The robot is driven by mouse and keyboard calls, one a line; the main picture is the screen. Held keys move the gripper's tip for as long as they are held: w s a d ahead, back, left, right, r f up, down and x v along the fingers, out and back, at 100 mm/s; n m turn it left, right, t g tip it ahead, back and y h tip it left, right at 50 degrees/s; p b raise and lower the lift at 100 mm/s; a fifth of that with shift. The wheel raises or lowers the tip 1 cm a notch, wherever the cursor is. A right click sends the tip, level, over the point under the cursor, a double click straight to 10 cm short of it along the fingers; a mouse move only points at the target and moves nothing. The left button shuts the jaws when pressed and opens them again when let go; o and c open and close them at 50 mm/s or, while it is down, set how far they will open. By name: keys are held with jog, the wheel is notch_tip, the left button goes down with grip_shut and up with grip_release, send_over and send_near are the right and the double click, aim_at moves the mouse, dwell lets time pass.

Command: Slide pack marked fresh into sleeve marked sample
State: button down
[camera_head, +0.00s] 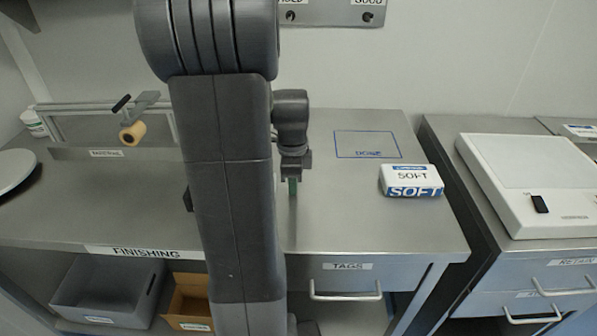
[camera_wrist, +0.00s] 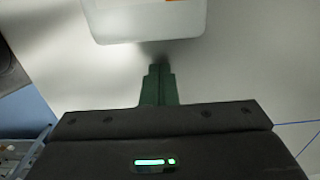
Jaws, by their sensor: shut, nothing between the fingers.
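My gripper (camera_head: 292,188) points down over the finishing bench, its green fingers together and empty. In the wrist view its fingertips (camera_wrist: 159,72) are just short of a white object (camera_wrist: 148,22) with rounded corners and an orange patch at the top edge. Only part of this white object shows, and I cannot read a label on it or tell whether it touches the fingers. In the head view my arm hides it. I can read neither "fresh" nor "sample" anywhere. A white and blue pack marked SOFT (camera_head: 410,180) lies at the bench's right side.
A blue outline marked DONE (camera_head: 367,145) is empty on the bench (camera_head: 350,225). A metal frame with a tan roll (camera_head: 132,133) stands at the left. A white machine (camera_head: 525,178) is on the right counter. Grey (camera_head: 108,290) and cardboard (camera_head: 188,302) bins sit below.

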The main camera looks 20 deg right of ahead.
jog(key=shift+w+a+r, duration=0.1)
jog(key=shift+w+a, duration=0.05)
jog(key=shift+a, duration=0.5)
jog(key=shift+w+a, duration=0.15)
jog(key=shift+a, duration=0.5)
jog(key=shift+w+a+p, duration=0.1)
jog(key=shift+w+a, duration=0.1)
jog(key=shift+a, duration=0.55)
jog(key=shift+w+a+p, duration=0.15)
jog(key=shift+w+a, duration=0.1)
jog(key=shift+a, duration=0.45)
jog(key=shift+w+a+p, duration=0.1)
jog(key=shift+w+a, duration=0.1)
jog(key=shift+a, duration=0.55)
jog(key=shift+d, duration=0.1)
jog(key=shift+s+d, duration=0.1)
jog(key=shift+d, duration=0.15)
jog(key=d, duration=0.2)
jog(key=shift+s+d, duration=0.35)
jog(key=shift+s, duration=0.05)
jog(key=shift+d+r, duration=0.4)
jog(key=shift+r, duration=0.45)
notch_tip(320, 180, up, 8)
jog(key=shift+a+r+p, duration=0.15)
jog(key=shift+r+p, duration=0.05)
jog(key=shift+p, duration=0.15)
